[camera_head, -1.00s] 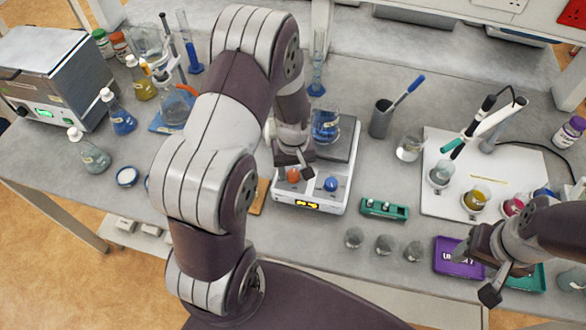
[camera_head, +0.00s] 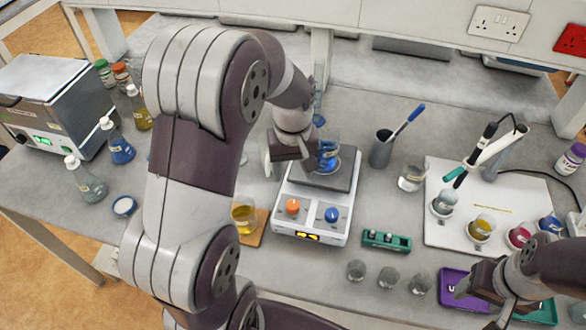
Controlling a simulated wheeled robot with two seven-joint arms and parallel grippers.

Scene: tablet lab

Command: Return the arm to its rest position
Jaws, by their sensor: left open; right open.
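My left arm (camera_head: 190,165) rises through the left-centre of the head view and bends over toward the white balance (camera_head: 311,228). My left gripper (camera_head: 296,160) is open beside the beaker of blue liquid (camera_head: 328,160) on the balance's grey plate. It partly overlaps the beaker in view; I cannot tell whether they touch. The balance has an orange knob (camera_head: 292,206), a blue knob (camera_head: 332,214) and a lit display. My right gripper (camera_head: 485,300) is open and low at the right, over the purple tray (camera_head: 462,283), with nothing seen in it.
A beaker of yellow liquid (camera_head: 244,214) stands close to my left arm. Several small glass beakers (camera_head: 388,274) and a green rack (camera_head: 386,239) are in front. A white board (camera_head: 500,205) with coloured beakers and a probe stand is at right. Bottles and a grey machine (camera_head: 55,95) stand left.

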